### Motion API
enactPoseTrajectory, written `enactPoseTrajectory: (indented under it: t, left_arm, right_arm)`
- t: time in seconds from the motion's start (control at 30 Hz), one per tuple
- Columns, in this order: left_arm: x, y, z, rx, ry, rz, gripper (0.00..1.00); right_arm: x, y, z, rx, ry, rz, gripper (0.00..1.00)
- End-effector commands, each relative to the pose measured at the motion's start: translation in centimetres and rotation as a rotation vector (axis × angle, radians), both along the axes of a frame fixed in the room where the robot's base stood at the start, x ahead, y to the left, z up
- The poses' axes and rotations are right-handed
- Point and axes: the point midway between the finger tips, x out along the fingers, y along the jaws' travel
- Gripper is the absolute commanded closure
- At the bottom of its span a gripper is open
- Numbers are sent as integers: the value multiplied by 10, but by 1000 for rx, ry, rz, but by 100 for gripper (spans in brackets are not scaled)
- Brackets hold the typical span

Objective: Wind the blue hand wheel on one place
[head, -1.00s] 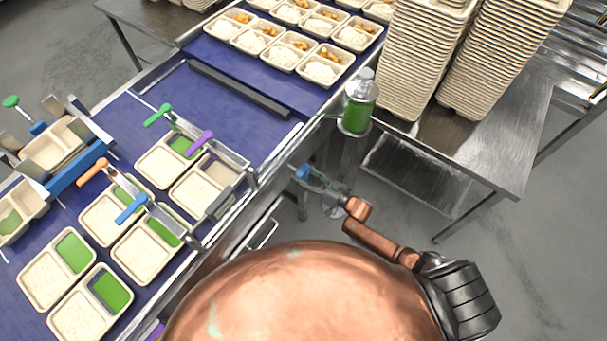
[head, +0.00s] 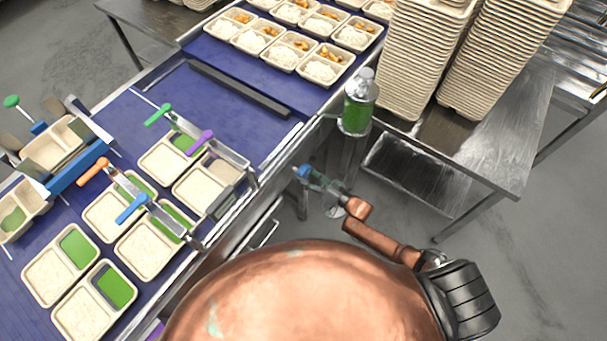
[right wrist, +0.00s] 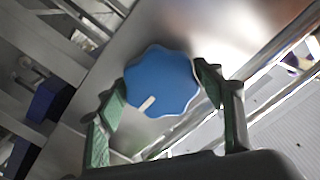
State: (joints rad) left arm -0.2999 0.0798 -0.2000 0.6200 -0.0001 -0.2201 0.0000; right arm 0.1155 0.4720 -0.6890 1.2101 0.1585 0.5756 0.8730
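The blue hand wheel (head: 302,171) shows small at the near side of the conveyor in the head view, left of my right gripper (head: 312,177). In the right wrist view the lobed blue wheel (right wrist: 165,80) with a pale mark fills the middle. There my right gripper (right wrist: 163,78) has its two green-padded fingers on opposite sides of the wheel, tips against its rim. The gripper is shut on the wheel. The blue conveyor belt (head: 150,85) carries cream trays with rice and green compartments (head: 52,270). My left gripper is not in view.
A green bottle (head: 358,112) stands on a small stand near the wheel. Tall tray stacks (head: 412,60) stand on a steel table (head: 510,150). Filled trays (head: 290,55) sit at the far end.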

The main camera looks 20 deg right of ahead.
Motion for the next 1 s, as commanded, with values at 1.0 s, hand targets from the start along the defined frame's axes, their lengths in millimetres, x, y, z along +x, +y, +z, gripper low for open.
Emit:
enactPoseTrajectory:
  t: [1.0]
  left_arm:
    - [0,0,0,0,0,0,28]
  right_arm:
    - [-76,-59,0,-2,1,0,25]
